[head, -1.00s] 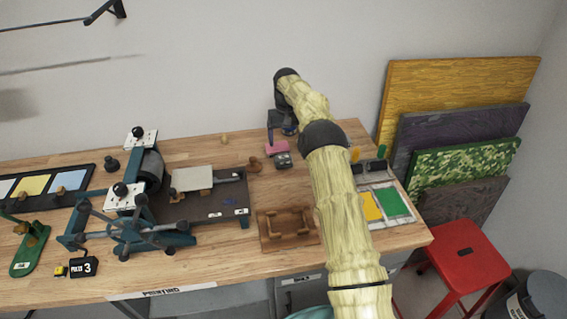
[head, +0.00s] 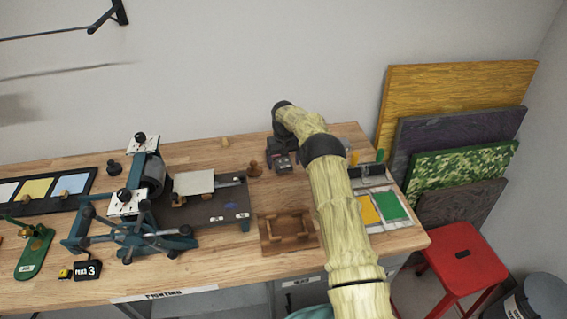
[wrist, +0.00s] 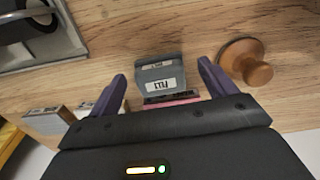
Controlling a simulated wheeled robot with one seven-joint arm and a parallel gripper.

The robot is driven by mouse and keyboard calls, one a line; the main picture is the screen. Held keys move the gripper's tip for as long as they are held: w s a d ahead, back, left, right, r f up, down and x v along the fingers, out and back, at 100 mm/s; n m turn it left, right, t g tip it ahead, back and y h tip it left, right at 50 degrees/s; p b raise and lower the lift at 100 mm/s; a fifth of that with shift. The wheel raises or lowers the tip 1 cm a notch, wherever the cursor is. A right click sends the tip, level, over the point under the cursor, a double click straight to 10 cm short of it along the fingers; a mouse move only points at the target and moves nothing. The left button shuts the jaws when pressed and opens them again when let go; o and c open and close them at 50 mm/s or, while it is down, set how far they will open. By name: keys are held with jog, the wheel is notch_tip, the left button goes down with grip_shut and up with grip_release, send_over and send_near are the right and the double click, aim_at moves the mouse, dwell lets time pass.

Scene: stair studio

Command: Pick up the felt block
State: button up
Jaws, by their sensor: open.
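A pink block (wrist: 172,101), which I take to be the felt block, shows in the wrist view as a thin strip between my fingers. Most of it is hidden behind the gripper body. In the head view my arm covers nearly all of it. My gripper (wrist: 162,72) is open, with one purple finger on each side of the strip; contact cannot be told. In the head view my gripper (head: 279,153) is low over the back of the workbench.
A grey labelled block (wrist: 160,72) stands just beyond the pink strip. A wooden knob (wrist: 246,64) is close to the right finger. A wooden rack (head: 288,229), a press (head: 130,215) and green and yellow panels (head: 391,206) share the workbench (head: 200,272).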

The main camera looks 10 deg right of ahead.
aim_at(284, 162)
jog(key=shift+f, duration=0.9)
jog(key=c, duration=1.1)
notch_tip(284, 162, up, 10)
jog(key=shift+r+b, duration=0.1)
jog(key=shift+b, duration=0.85)
jog(key=shift+o, duration=1.1)
jog(key=shift+c, duration=0.5)
